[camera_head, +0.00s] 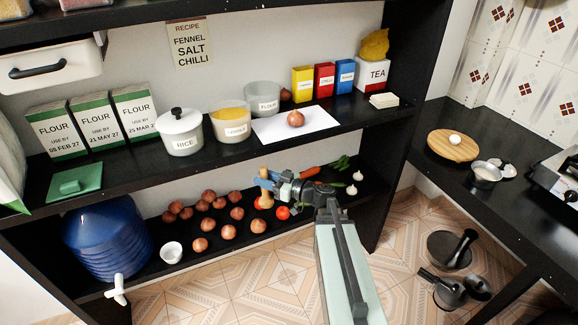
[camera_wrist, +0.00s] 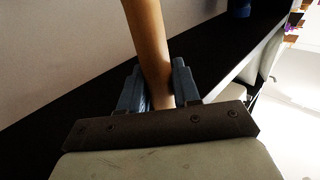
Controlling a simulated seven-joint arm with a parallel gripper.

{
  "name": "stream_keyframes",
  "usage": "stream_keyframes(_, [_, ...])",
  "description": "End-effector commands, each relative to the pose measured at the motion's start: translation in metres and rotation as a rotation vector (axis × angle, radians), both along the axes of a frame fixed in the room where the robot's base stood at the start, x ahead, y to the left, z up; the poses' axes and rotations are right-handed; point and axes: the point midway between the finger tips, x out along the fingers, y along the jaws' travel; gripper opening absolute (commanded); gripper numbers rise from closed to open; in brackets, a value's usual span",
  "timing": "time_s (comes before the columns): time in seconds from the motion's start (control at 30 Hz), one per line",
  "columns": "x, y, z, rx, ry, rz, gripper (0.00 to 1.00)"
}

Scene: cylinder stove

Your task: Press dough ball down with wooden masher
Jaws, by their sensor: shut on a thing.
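My gripper (camera_head: 285,186) is shut on the wooden masher (camera_head: 266,187), which stands roughly upright in the jaws over the lower shelf. The wrist view shows the masher's tan shaft (camera_wrist: 150,45) between the two blue-grey fingers (camera_wrist: 153,88). The masher's lower end is near onions and tomatoes on the lower shelf; I cannot tell whether it touches anything. The dough ball is probably the small pale ball (camera_head: 454,139) on the round wooden board (camera_head: 453,146), on the right counter. My gripper is well to the left of it.
Several onions (camera_head: 201,244) and red tomatoes (camera_head: 282,212) crowd the lower shelf around the masher. The upper shelf (camera_head: 340,125) hangs behind and above my gripper. A metal pot (camera_head: 486,174) stands beside the board. A stove (camera_head: 560,175) is at the right edge. Pans lie on the floor.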

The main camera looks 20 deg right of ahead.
Motion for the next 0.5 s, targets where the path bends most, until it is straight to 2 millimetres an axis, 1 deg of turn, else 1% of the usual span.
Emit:
stream_keyframes(0.03, [-0.005, 0.012, 0.0, 0.001, 0.001, 0.031, 0.01])
stream_keyframes(0.1, [-0.009, 0.025, 0.0, 0.0, 0.0, 0.066, 0.01])
stream_keyframes(0.23, [-0.018, 0.045, -0.001, 0.0, 0.0, 0.126, 0.01])
stream_keyframes(0.5, [-0.034, 0.077, -0.002, 0.001, 0.001, 0.223, 0.01])
